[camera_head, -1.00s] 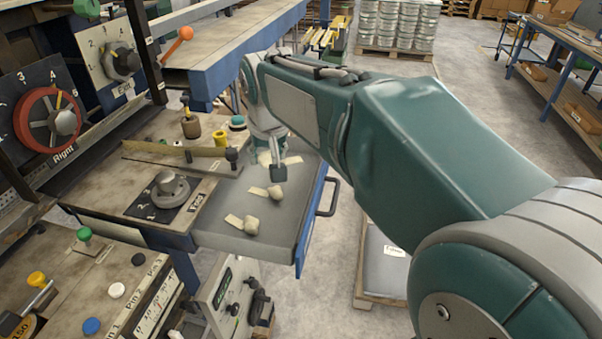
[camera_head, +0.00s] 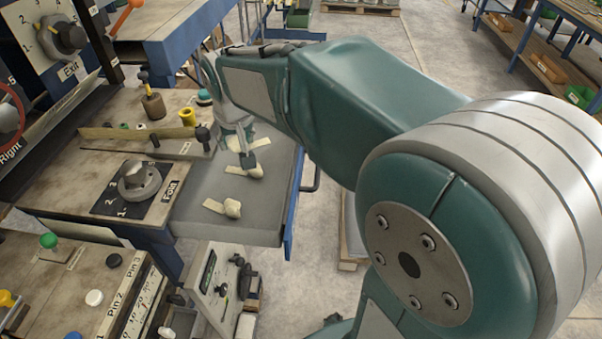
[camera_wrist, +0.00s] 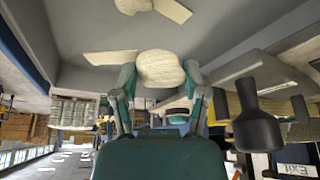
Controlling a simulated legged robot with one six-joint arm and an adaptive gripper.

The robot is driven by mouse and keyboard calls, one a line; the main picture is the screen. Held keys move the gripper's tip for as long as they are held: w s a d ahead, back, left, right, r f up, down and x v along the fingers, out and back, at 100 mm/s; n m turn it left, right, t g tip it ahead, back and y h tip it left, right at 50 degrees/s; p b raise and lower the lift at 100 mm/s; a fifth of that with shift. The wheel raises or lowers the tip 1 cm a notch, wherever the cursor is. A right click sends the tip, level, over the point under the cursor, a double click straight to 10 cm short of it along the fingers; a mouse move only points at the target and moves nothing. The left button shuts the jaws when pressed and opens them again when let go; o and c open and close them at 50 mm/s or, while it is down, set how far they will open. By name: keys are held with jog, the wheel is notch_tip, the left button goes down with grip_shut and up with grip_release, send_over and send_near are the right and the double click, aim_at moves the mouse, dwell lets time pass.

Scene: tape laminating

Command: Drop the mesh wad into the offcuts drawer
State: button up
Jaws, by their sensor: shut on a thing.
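My gripper (camera_wrist: 160,84) is shut on a pale, cream mesh wad (camera_wrist: 160,68), with one finger on each side of it in the wrist view. In the head view my gripper (camera_head: 247,161) is over the open grey drawer (camera_head: 200,225), low above its floor, and a wad (camera_head: 254,171) shows at its fingertips. I cannot tell whether the held wad touches the drawer floor. Another cream wad (camera_head: 233,208) with a flat strip (camera_head: 214,205) lies in the drawer nearer the front. A pale strip (camera_head: 237,170) lies beside the gripper.
The bench left of the drawer carries a round Fold knob (camera_head: 138,181), a brass-coloured bar (camera_head: 130,133) and a dark-bodied bottle-shaped tool (camera_head: 153,105). A blue drawer edge (camera_head: 293,205) with a handle is at the right. Open floor (camera_head: 385,70) lies beyond.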

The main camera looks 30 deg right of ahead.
jog(key=shift+f, duration=0.1)
jog(key=o, duration=0.8)
jog(key=shift+o, duration=0.2)
jog(key=shift+d, duration=0.1)
jog(key=v, duration=1.1)
jog(key=shift+r, duration=0.4)
jog(key=shift+s, duration=0.15)
